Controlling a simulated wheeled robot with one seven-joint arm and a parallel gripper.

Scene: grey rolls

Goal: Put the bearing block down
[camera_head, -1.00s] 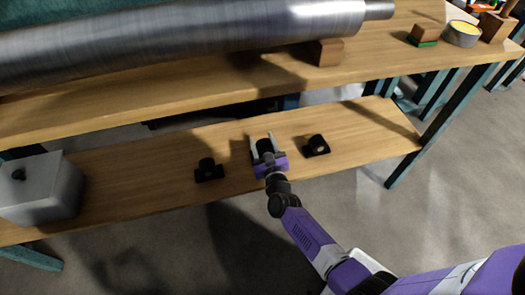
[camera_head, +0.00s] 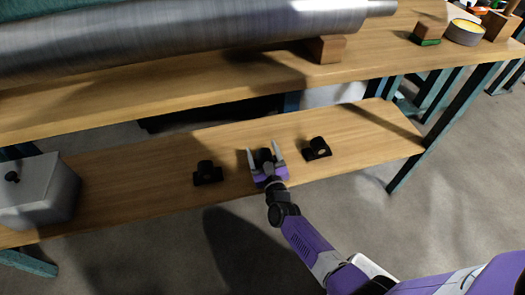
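A black bearing block (camera_head: 264,156) is between the fingers of my gripper (camera_head: 265,154), over the lower wooden shelf (camera_head: 120,185). It appears to rest on the shelf, partly hidden by the gripper. The two light fingers are spread, with a gap showing beside the block. A second black bearing block (camera_head: 207,173) sits on the shelf to the left, and a third (camera_head: 317,148) to the right. Both stand apart from my gripper.
A grey lidded box (camera_head: 38,195) stands at the shelf's left end. The upper bench (camera_head: 200,98) overhangs behind, carrying a large metal roll (camera_head: 190,40) and a wooden chock (camera_head: 327,49). The shelf is clear at far right and between the box and left block.

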